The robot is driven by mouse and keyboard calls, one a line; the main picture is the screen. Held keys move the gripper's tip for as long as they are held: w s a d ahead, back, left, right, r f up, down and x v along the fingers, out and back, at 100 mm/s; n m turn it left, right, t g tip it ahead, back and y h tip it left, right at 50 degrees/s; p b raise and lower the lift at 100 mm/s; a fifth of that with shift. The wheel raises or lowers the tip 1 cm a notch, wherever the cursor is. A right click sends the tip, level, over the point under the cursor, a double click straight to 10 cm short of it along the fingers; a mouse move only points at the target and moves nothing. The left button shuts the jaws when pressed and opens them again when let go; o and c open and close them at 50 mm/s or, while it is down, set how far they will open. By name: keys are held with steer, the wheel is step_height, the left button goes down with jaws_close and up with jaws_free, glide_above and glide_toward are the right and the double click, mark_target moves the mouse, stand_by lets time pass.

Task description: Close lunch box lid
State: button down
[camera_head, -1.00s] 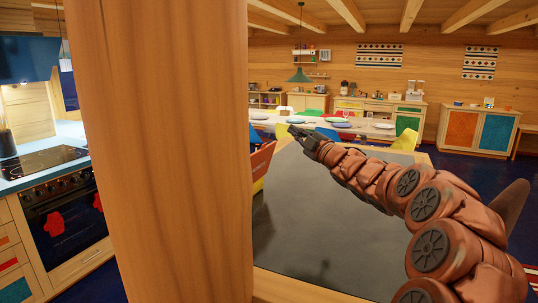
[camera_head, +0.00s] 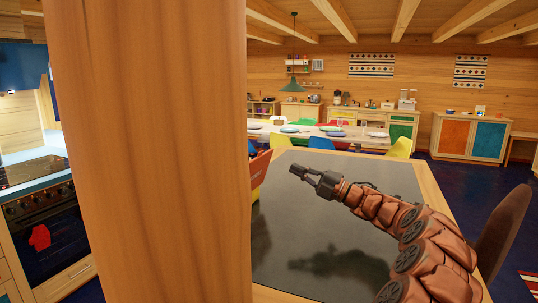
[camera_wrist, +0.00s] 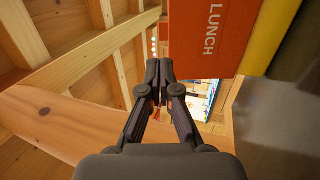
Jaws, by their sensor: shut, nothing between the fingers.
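The lunch box (camera_head: 259,176) shows in the head view as a red panel with a yellow part, at the left end of the dark tabletop. The wooden post hides much of it. In the wrist view its orange-red panel with the word LUNCH (camera_wrist: 210,35) is at the upper right, with a yellow part (camera_wrist: 268,40) beside it. I cannot tell which panel is the lid or how far it stands open. My gripper (camera_head: 298,172) is shut and empty, to the right of the box in the head view. Its fingertips also show in the wrist view (camera_wrist: 160,68), close to the LUNCH panel's lower left corner.
A thick wooden post (camera_head: 150,160) stands in front of me at left. The dark tabletop (camera_head: 300,225) is otherwise clear under my arm. A dining table (camera_head: 265,131) with plates and coloured chairs stands behind. A brown chair (camera_head: 503,225) is at the right, a stove (camera_head: 40,220) at far left.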

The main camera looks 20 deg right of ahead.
mark_target(261, 152)
steer(key=p+x, duration=0.3)
steer(key=x, duration=0.7)
steer(key=shift+p, duration=0.3)
steer(key=shift+w+r, duration=0.1)
steer(key=shift+r, duration=0.05)
